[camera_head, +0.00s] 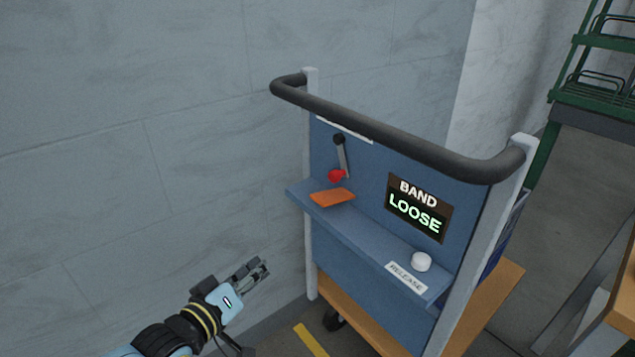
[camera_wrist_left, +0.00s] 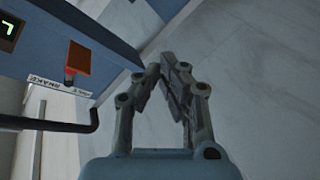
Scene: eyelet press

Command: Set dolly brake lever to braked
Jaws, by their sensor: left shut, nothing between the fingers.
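The dolly (camera_head: 360,245) is a blue panel between pale posts, beside the grey wall. Its brake lever (camera_head: 342,157) is a grey arm on a dark pivot, hanging down to a red knob (camera_head: 337,176). An orange plate (camera_head: 332,197) sits on the ledge just below the knob. In the left wrist view the orange plate (camera_wrist_left: 78,58) and part of the red knob (camera_wrist_left: 69,79) show at the left, by small white labels too unclear to read. My left gripper (camera_head: 259,270) is shut and empty, left of and below the lever, apart from the dolly. My right gripper is out of view.
A dark push handle (camera_head: 400,130) runs across the dolly's top; it also shows in the left wrist view (camera_wrist_left: 45,125). A display (camera_head: 417,207) reads "BAND LOOSE". A white button (camera_head: 421,261) sits by a "RELEASE" label. A green rack (camera_head: 592,85) stands at the far right.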

